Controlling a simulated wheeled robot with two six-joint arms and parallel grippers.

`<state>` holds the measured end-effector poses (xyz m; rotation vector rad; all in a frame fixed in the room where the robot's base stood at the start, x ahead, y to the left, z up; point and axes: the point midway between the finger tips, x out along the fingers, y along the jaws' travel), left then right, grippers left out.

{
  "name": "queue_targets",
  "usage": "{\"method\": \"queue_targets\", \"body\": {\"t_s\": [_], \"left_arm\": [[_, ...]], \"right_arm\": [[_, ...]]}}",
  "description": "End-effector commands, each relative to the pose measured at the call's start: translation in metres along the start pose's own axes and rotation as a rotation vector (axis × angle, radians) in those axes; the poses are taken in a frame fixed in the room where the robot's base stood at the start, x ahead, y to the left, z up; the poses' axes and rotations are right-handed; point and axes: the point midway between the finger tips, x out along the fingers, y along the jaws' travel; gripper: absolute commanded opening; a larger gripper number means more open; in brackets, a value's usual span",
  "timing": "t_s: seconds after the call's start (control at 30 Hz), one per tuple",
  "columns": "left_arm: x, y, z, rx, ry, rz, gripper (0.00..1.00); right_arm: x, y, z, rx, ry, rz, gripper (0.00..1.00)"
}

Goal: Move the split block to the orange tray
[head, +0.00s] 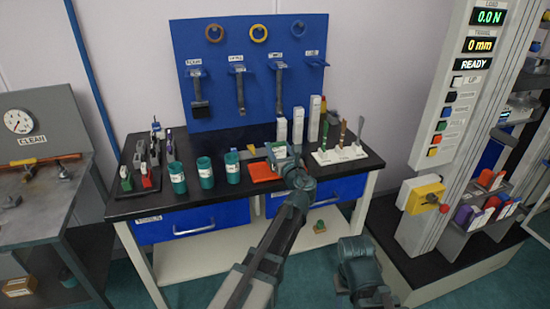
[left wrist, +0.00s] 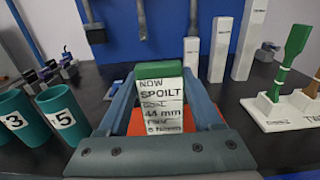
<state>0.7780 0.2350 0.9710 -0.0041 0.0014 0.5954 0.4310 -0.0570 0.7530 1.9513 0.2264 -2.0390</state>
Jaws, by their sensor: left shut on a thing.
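My left gripper (head: 279,157) is over the orange tray (head: 262,174) on the black bench top. Its two fingers are shut on a block with a green top and a white label (left wrist: 161,100); the label's readable words include "NOW", "SPOILT" and "44 mm". The block is upright between the fingers. The orange tray also shows behind and beside the fingers in the left wrist view (left wrist: 136,122). The block's lower end is hidden by my gripper, so I cannot tell whether it touches the tray.
Several teal cups (head: 204,172) stand left of the tray. A white stand with upright samples (head: 338,154) is to the right, and tall white blocks (head: 298,125) stand behind. A blue tool board (head: 250,75) backs the bench. A tester column (head: 462,90) rises at right.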

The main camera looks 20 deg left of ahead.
Motion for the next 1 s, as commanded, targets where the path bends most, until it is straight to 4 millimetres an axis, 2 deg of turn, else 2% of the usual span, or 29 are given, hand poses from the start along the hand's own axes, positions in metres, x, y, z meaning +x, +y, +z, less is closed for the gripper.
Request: {"method": "queue_targets", "body": {"t_s": [0.03,0.1,0.53,0.57,0.6,0.7,1.0], "left_arm": [[-0.0011,-0.0014,-0.0149,0.000,0.000,-0.002,0.00],[-0.0013,-0.0016,-0.0192,0.000,0.000,-0.002,0.00],[-0.0015,-0.0016,-0.0216,0.000,0.000,-0.002,0.00],[-0.0015,-0.0016,-0.0205,0.000,0.000,-0.002,0.70],[-0.0015,-0.0016,-0.0199,0.000,0.000,-0.002,0.77],[-0.0015,-0.0016,-0.0198,0.000,0.000,-0.002,0.95],[-0.0015,-0.0016,-0.0191,0.000,0.000,-0.002,0.97]], "right_arm": [[0.0149,-0.0010,-0.0004,0.001,0.000,0.000,0.50],[0.0192,-0.0015,-0.0006,0.001,0.000,0.000,0.50],[0.0215,-0.0017,-0.0009,0.001,0.000,0.000,0.50],[0.0204,-0.0016,-0.0008,0.001,0.000,0.000,0.50],[0.0198,-0.0015,-0.0008,0.001,0.000,0.000,0.50],[0.0198,-0.0015,-0.0008,0.001,0.000,0.000,0.50],[0.0191,-0.0015,-0.0007,0.001,0.000,0.000,0.50]]}}
